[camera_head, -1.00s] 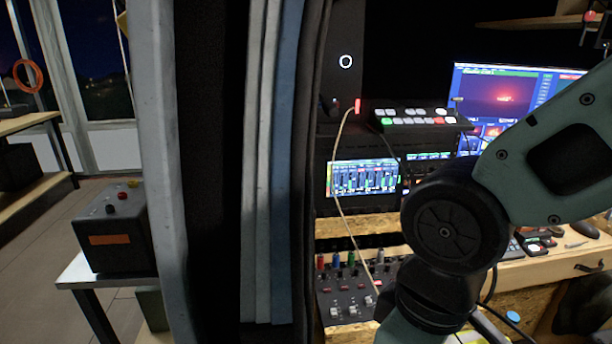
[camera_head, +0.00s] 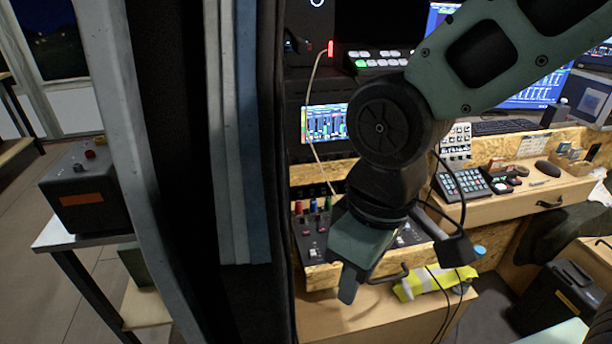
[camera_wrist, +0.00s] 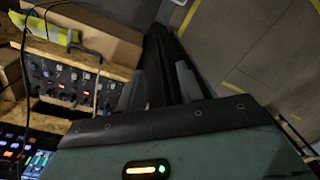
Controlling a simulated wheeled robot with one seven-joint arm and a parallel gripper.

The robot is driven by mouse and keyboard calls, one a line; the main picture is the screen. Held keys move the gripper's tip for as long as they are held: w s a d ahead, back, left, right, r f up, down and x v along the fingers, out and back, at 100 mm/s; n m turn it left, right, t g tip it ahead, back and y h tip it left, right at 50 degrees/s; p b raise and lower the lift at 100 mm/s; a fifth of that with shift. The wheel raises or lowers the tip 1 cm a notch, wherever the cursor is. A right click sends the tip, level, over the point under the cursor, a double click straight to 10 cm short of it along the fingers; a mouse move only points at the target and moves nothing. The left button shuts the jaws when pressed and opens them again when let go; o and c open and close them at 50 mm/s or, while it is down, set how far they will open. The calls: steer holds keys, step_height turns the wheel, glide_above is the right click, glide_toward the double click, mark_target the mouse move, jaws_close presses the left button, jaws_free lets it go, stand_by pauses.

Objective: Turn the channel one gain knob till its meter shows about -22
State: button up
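The mixer panel (camera_head: 312,238) slopes below the rack on the left of the desk. The panel also shows in the wrist view (camera_wrist: 62,85). The meter screen (camera_head: 322,122) shows coloured bars above it, its figures too small to read. My gripper (camera_head: 350,283) hangs in front of the panel, pointing down, clear of the knobs. In the wrist view its fingers (camera_wrist: 160,86) stand apart with nothing between them.
A dark curtain (camera_head: 250,150) hangs close on the left. A cable (camera_head: 316,100) runs down past the screen. A yellow bundle (camera_head: 435,283) lies below. A button panel (camera_head: 380,61) stands above the screen.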

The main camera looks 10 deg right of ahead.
steer(key=w+f+n+b, duration=0.1)
steer(key=w+f, duration=0.2)
steer(key=w, duration=0.9)
steer(key=w+f+n+b, duration=0.1)
steer(key=w+f+b, duration=0.1)
steer(key=w, duration=1)
steer(key=n+b, duration=0.1)
steer(key=n, duration=0.3)
glide_above(302, 216)
step_height(302, 216, down, 9)
steer(key=shift+h, duration=0.4)
step_height(302, 216, down, 12)
steer(key=shift+s+r+p, duration=0.1)
steer(key=shift+r+p, duration=0.1)
steer(key=shift+p, duration=0.6)
jaws_close()
